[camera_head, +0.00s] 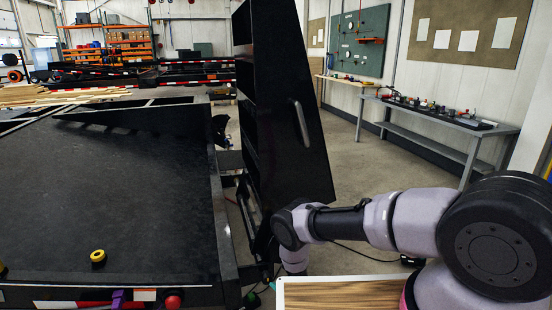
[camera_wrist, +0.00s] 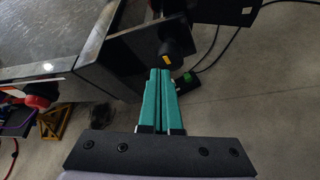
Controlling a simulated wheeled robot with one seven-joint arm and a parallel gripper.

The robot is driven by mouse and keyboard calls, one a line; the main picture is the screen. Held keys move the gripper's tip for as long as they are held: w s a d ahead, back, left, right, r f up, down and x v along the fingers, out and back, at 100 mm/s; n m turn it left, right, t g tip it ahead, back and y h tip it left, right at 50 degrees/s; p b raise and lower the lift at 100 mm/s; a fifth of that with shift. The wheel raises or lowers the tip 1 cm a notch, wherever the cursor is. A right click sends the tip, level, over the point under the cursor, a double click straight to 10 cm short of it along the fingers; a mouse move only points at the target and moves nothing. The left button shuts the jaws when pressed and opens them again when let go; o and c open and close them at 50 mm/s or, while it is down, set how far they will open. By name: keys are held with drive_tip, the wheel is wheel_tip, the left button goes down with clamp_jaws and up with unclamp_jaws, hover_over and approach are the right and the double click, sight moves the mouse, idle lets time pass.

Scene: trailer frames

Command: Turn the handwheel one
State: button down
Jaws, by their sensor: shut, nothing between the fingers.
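In the wrist view, my gripper (camera_wrist: 160,73) has its two teal fingers together with nothing between them. Just beyond the fingertips is a dark round knob (camera_wrist: 177,52) with a yellow mark, on the end of a black frame part. It may be the handwheel, but its shape is not clear. The fingertips lie just below it in the picture; I cannot tell if they touch it. In the head view, my arm reaches down beside the trailer frame (camera_head: 228,230), and my gripper and this knob are not visible there.
A tall black ramp (camera_head: 285,110) stands upright beside the arm. A yellow ring (camera_head: 98,256) lies on the black deck (camera_head: 120,190), and a red round part (camera_head: 173,301) is at its front edge. A wood-topped surface (camera_head: 340,293) is below my arm. Dark cables (camera_wrist: 232,40) cross the floor.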

sight(266, 274)
drive_tip(key=shift+w+a+f, duration=0.1)
drive_tip(key=shift+w+a, duration=0.2)
drive_tip(key=shift+w, duration=0.65)
drive_tip(key=shift+w+a, duration=0.3)
drive_tip(key=shift+w, duration=0.7)
drive_tip(key=shift+w+a+f, duration=0.1)
drive_tip(key=shift+w+a, duration=0.2)
drive_tip(key=shift+w, duration=0.65)
drive_tip(key=shift+s+f, duration=0.1)
drive_tip(key=shift+f, duration=0.15)
drive_tip(key=shift+r, duration=0.1)
